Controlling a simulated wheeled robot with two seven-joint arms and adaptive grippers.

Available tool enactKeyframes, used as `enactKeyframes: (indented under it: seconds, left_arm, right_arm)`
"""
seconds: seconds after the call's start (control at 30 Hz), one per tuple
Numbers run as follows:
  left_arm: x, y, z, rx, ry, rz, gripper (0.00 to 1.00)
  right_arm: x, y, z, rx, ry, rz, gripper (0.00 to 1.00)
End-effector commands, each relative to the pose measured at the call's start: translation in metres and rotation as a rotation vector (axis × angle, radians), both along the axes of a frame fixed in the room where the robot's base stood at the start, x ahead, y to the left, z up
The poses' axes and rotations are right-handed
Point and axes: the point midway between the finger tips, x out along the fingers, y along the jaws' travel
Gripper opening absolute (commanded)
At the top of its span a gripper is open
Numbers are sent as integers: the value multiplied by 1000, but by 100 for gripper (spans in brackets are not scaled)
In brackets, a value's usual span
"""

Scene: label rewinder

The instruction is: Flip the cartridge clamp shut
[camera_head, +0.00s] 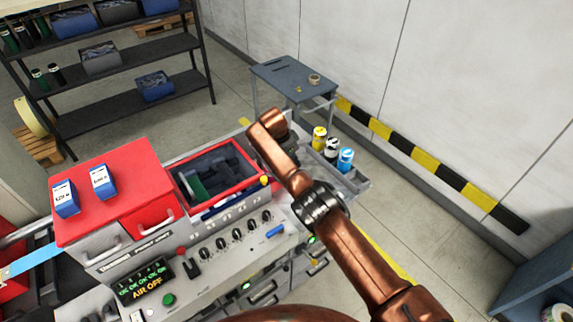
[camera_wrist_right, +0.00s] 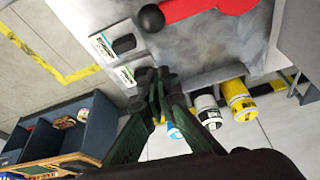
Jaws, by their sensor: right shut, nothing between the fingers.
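A red lever (camera_wrist_right: 205,8) with a black ball knob (camera_wrist_right: 151,18) shows at the top of the right wrist view, over a grey metal surface; it may be the cartridge clamp, but its hinge is out of view. My right gripper (camera_wrist_right: 157,78) is shut and empty, its dark green fingers below the knob and apart from it in the picture. In the head view my copper right arm reaches over the right end of the machine (camera_head: 238,240), and its fingers are hidden. I cannot make out the clamp there. My left gripper is not in view.
An open red-rimmed bin (camera_head: 262,181) and a red box top (camera_head: 130,180) with two blue cartons are on the machine. Yellow, white and blue bottles (camera_head: 345,160) stand right of my arm. A grey side table (camera_head: 285,75) is behind.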

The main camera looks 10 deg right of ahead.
Motion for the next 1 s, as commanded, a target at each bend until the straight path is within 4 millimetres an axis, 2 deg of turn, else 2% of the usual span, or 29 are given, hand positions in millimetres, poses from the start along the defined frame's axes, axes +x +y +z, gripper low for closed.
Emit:
enactKeyframes:
  seconds: [0.03, 0.1, 0.4, 0.6, 1.0]
  left_arm:
    - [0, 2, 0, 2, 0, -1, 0]
    - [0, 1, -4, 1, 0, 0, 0]
    - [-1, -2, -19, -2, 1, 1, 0]
    - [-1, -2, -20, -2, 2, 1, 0]
    - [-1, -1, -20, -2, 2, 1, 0]
  right_arm:
    - [2, 12, 16, 6, -12, 11, 0]
    - [0, 16, 30, 4, -12, 9, 0]
    - [-5, 31, 77, 1, -9, 3, 0]
    - [-6, 34, 89, -1, -8, 3, 0]
    - [-6, 35, 89, -2, -8, 4, 0]
